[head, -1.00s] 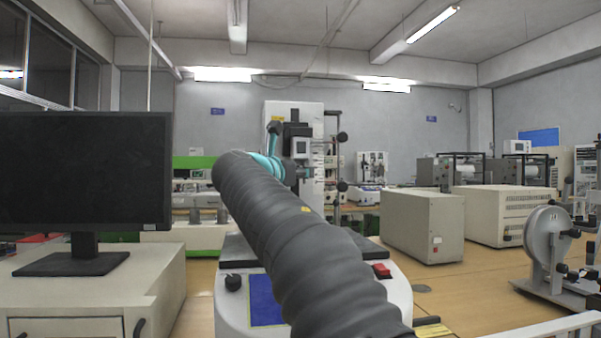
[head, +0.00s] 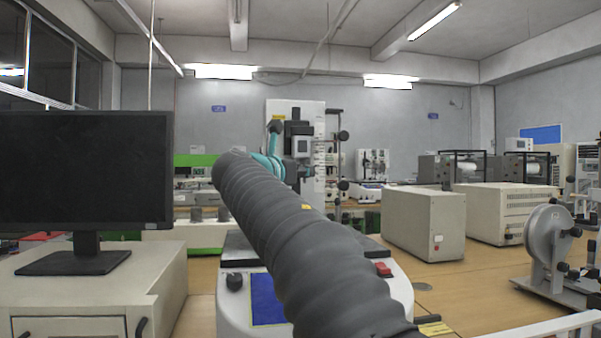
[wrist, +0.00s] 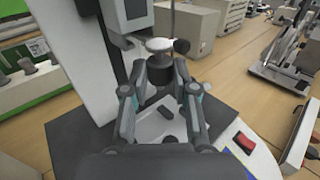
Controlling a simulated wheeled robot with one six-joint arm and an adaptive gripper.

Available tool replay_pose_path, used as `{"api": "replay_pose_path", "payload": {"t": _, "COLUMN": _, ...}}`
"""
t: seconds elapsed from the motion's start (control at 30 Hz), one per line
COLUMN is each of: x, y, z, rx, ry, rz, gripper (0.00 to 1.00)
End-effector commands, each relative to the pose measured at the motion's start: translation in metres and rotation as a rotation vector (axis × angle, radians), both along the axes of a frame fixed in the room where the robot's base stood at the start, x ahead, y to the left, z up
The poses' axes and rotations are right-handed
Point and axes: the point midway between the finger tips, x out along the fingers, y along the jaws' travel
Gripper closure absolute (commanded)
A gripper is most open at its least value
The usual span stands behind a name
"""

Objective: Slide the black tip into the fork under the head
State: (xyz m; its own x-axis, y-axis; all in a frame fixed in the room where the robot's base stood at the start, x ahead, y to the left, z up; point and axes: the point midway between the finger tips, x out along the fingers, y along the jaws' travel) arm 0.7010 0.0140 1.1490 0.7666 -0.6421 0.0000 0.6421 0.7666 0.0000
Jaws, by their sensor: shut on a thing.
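In the wrist view my gripper (wrist: 165,72) has its two jointed fingers closed around a small black piece (wrist: 155,80), apparently the black tip. A pale disc (wrist: 158,45) shows just beyond it; I cannot tell whether they touch. The test stand's head (wrist: 135,12) is above and left, with a small dark bracket (wrist: 122,41) below it that may be the fork. The tip looks apart from this bracket. In the head view the stand's head (head: 300,142) shows beyond my arm, which hides the fingers and the tip.
The stand's white column (wrist: 70,45) rises close on the left. A thin rod with a black knob (wrist: 181,46) stands just right of the disc. Below are a white base with a red switch (wrist: 245,141) and a dark plate (wrist: 75,140). A monitor (head: 85,170) stands left.

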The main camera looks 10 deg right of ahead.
Motion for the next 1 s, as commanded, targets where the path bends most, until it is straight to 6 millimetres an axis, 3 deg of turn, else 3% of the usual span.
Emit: {"api": "replay_pose_path", "payload": {"t": 1.0, "x": 0.018, "y": 0.000, "z": 0.000, "rx": 0.000, "ry": 0.000, "rz": 0.000, "gripper": 1.00}}
